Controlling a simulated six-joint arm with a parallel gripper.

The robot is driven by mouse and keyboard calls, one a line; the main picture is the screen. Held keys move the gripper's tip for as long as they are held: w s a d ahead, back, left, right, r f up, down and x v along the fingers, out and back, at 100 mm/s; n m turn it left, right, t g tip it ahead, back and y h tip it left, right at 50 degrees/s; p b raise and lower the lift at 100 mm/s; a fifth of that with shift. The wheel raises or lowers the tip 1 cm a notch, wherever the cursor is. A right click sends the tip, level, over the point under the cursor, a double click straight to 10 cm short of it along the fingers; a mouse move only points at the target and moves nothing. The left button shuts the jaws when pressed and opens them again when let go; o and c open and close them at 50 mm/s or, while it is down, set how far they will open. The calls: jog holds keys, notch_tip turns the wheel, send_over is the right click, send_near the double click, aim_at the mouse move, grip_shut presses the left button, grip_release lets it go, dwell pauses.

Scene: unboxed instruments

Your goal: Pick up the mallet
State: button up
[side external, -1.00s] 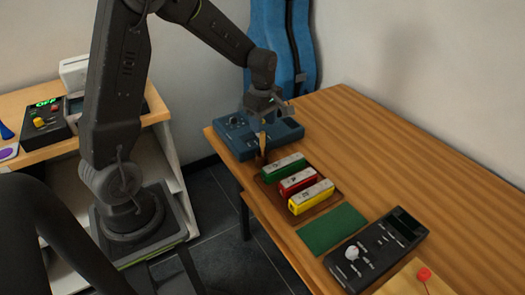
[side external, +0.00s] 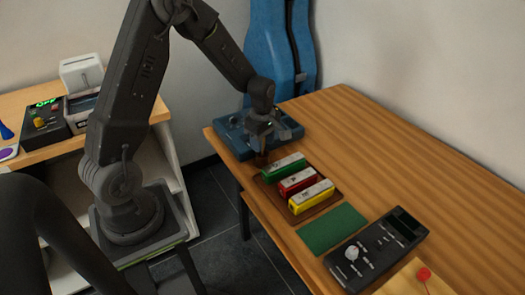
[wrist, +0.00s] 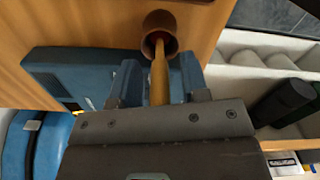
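The mallet (wrist: 159,76) has a slim wooden handle and stands in a small brown cup (wrist: 170,22), with a bit of red showing inside the cup in the wrist view. The cup (side external: 261,160) sits near the table's left edge in the side view. My gripper (wrist: 160,82) is open, with one finger on each side of the handle and small gaps visible. In the side view my gripper (side external: 260,148) is low over the cup and hides most of the mallet.
A blue device (side external: 235,138) lies just behind the cup. Green (side external: 284,166), red (side external: 298,180) and yellow (side external: 312,196) blocks lie on a brown tray in front. A green mat (side external: 332,228) and black device (side external: 375,250) lie nearer. The table's right side is clear.

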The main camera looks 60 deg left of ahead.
grip_shut()
jog(key=shift+r, duration=0.1)
jog(key=shift+r, duration=0.45)
jog(key=r, duration=0.3)
jog(key=shift+s+a+r, duration=0.15)
jog(key=shift+a+r, duration=0.1)
jog(key=s+a+r, duration=0.6)
jog(key=s+a, duration=0.1)
jog(key=s, duration=0.1)
jog(key=shift+a+r, duration=0.25)
jog(key=shift+a, duration=0.15)
